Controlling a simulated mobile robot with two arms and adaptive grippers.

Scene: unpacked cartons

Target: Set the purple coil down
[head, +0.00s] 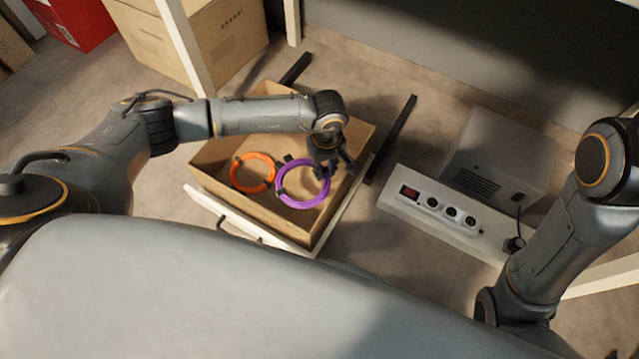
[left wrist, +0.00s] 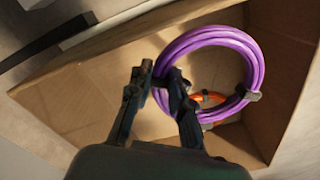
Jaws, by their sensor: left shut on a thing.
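The purple coil (head: 303,201) is a ring of cable with dark ties. My left gripper (head: 321,164) is shut on its rim, over the open drawer-like cardboard box (head: 316,228). In the left wrist view my left gripper (left wrist: 162,90) pinches the near left side of the purple coil (left wrist: 258,68), which appears above the box floor (left wrist: 221,65). An orange coil (head: 234,174) lies in the box to the left of the purple one. In the left wrist view the orange coil (left wrist: 222,98) is partly hidden behind the purple one. My right gripper is out of view.
A white panel with a red switch and round sockets (head: 441,213) lies right of the box, beside a grey vented unit (head: 497,158). Dark rails (head: 392,139) stick out behind the box. Cartons (head: 213,37) and a red box (head: 75,20) stand at the back left.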

